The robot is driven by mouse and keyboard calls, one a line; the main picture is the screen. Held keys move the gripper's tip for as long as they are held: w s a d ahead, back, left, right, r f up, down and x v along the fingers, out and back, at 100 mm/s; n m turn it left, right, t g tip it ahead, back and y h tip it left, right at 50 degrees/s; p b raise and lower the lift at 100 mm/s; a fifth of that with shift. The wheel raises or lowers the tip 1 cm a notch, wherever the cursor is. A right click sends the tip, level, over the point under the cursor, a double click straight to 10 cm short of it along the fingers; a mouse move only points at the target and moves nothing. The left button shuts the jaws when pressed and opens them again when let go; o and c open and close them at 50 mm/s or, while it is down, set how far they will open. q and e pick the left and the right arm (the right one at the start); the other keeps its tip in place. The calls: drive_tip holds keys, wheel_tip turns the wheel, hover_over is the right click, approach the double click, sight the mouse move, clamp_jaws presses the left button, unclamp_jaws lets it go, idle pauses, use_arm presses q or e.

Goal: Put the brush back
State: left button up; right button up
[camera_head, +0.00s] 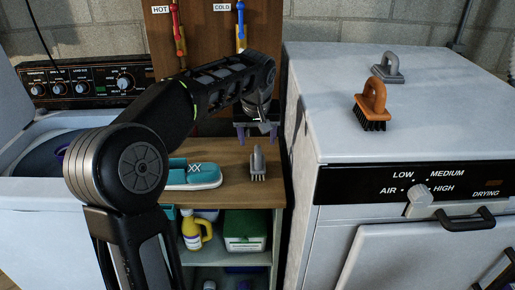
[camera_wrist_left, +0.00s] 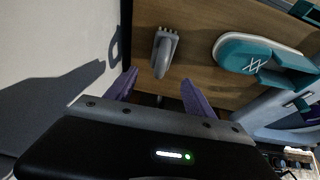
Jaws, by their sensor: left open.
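A small grey brush (camera_head: 258,165) stands on the wooden shelf top (camera_head: 233,190) between the washer and the dryer. It also shows in the left wrist view (camera_wrist_left: 163,52), just beyond my fingers. My left gripper (camera_head: 256,138) is open and empty, above and behind the brush in the head view, with its purple fingers apart. The gripper (camera_wrist_left: 158,88) also shows in the wrist view. An orange brush (camera_head: 372,102) with black bristles and another grey brush (camera_head: 387,68) stand on the white dryer top (camera_head: 335,130). My right gripper is not in view.
A teal shoe (camera_head: 200,174) sits left of the grey brush on the shelf top. A yellow bottle (camera_head: 193,232) and a green box (camera_head: 244,230) are on the shelf below. The dryer's side wall rises close to the right. The dryer top's front left is clear.

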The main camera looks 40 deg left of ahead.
use_arm(q)
drive_tip(key=v, duration=0.3)
drive_tip(key=shift+s+f, duration=0.1)
drive_tip(key=shift+f, duration=0.05)
idle(0.6)
